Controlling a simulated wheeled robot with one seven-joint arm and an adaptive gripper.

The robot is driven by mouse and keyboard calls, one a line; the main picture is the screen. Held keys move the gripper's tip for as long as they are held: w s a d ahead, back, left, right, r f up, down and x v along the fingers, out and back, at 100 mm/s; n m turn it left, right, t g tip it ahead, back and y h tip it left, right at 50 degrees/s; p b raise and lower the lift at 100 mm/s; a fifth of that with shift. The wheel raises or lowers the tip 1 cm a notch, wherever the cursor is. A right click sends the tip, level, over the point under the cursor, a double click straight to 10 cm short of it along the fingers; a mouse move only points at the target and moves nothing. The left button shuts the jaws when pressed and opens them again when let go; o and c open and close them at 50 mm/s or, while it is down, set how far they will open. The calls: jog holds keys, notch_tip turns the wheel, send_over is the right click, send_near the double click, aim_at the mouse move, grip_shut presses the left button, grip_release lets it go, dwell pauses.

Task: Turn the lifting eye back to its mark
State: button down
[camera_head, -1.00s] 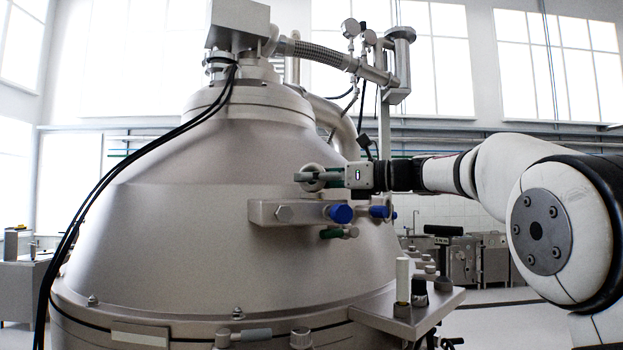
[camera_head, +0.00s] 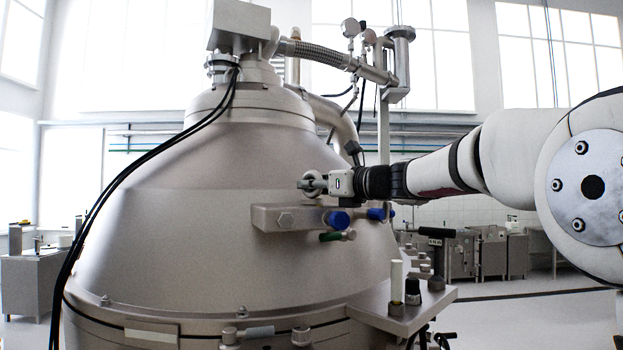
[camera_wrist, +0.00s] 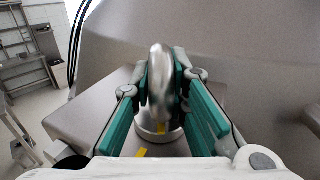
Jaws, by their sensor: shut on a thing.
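The lifting eye (camera_wrist: 160,75) is a shiny metal ring on a round collar, standing upright on the flat block (camera_wrist: 85,115) at the machine's side. A yellow mark (camera_wrist: 161,127) shows on its collar. A second yellow mark (camera_wrist: 140,152) lies on the block, nearer the camera and a little to the left, so the two look out of line. My gripper (camera_wrist: 163,80), with green pads, is shut on the ring from both sides. In the head view, the lifting eye (camera_head: 314,186) is partly hidden by my fingers.
The large steel separator dome (camera_head: 190,215) fills the middle of the head view. Blue knobs (camera_head: 337,219) and a green-handled fitting (camera_head: 331,236) sit just below the eye. A bracket with upright posts (camera_head: 397,283) projects at the lower right. Open room lies right of the machine.

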jog(key=m+t+h+b, duration=0.1)
jog(key=m+t+h, duration=0.1)
jog(key=h, duration=0.1)
jog(key=shift+w+f+m+t+h+b, duration=0.1)
jog(key=shift+m+t+h+b, duration=0.2)
jog(key=shift+m+h+b, duration=0.1)
jog(key=shift+m+t+h+b, duration=0.5)
jog(key=shift+m+h+b, duration=0.3)
jog(key=shift+h+b, duration=0.15)
jog(key=shift+d+h, duration=0.1)
jog(key=shift+h, duration=0.25)
jog(key=c, duration=1.6)
grip_release()
jog(key=shift+o, duration=0.2)
jog(key=v, duration=1.2)
